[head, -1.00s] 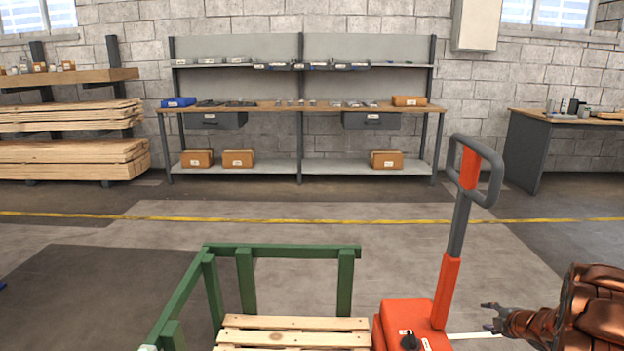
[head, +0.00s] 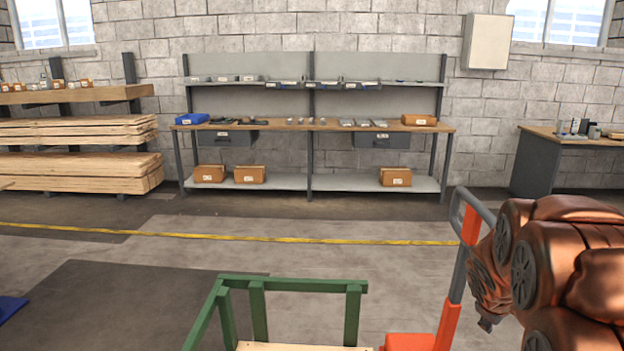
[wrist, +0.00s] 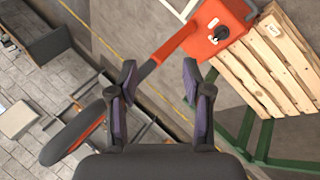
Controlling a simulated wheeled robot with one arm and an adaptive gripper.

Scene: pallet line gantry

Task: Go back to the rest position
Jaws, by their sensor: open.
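My gripper (wrist: 160,78) is open in the wrist view, with two dark purple-grey fingers apart and nothing held between them. In the head view only a small dark part of my gripper (head: 486,322) shows at the lower right, below my copper-coloured arm, and its fingers cannot be made out there. The orange pallet jack (head: 448,325) stands just left of my arm, and my arm covers part of its handle. In the wrist view the jack's body (wrist: 214,30) is beyond the fingertips, and its handle runs behind the left finger.
A green rail frame (head: 292,284) and wooden pallet (wrist: 262,66) are beside the jack. A workbench (head: 312,125) stands against the back wall, a timber rack (head: 75,172) at left, a desk (head: 545,160) at right. Floor around the yellow line (head: 250,237) is clear.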

